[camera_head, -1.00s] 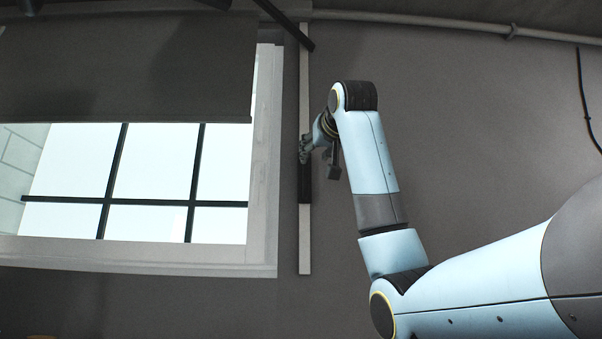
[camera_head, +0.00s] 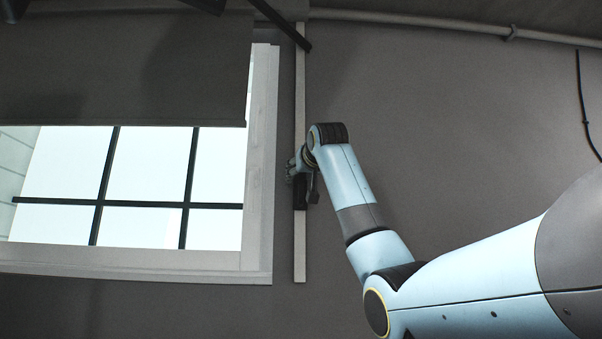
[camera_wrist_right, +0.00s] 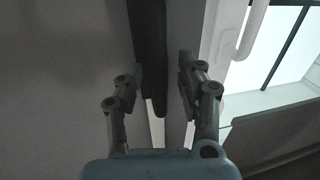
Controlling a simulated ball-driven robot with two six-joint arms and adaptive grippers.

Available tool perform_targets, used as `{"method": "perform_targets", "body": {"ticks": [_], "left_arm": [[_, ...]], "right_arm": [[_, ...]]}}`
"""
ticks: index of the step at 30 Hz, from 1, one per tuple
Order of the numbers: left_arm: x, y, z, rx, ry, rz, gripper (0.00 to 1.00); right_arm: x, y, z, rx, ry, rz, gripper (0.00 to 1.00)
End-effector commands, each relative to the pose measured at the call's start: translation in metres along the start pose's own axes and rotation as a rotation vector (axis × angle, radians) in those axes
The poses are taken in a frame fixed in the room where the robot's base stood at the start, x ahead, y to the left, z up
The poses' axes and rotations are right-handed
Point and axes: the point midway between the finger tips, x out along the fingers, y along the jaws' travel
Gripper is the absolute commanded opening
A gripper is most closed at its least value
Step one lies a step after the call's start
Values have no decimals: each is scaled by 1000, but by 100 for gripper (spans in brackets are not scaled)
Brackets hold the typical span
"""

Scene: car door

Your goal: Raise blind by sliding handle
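The dark blind (camera_head: 120,70) covers the upper part of the window; its straight lower edge hangs above the bright panes. The dark handle (camera_head: 300,194) sits on a pale upright rail (camera_head: 300,245) to the right of the window frame. My right gripper (camera_head: 294,172) is at the handle, hiding its upper part. In the right wrist view the fingers (camera_wrist_right: 161,72) are apart, one on each side of the dark handle (camera_wrist_right: 151,45), with a gap visible on the right; whether the left finger touches cannot be told. My left gripper is not in view.
The window frame (camera_head: 262,170) stands just left of the rail. A dark slanted bar (camera_head: 280,25) crosses near the rail's top. A pipe (camera_head: 430,25) runs along the upper wall. The wall to the right is mostly clear.

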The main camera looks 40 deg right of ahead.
Motion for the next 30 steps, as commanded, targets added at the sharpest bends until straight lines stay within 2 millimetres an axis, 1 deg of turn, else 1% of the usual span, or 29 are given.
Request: {"method": "perform_targets", "body": {"ticks": [1, 2, 10, 26, 30], "left_arm": [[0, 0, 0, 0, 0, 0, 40], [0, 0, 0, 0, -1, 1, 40], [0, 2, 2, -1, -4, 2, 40], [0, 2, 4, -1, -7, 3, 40], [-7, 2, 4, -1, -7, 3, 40]], "right_arm": [[0, 0, 0, 0, 0, 0, 38], [0, 0, 0, 0, 0, 0, 36], [0, 0, 0, 0, 0, 0, 0], [0, 0, 0, 0, 0, 0, 0], [-1, 0, -9, 0, 1, 0, 0]]}}
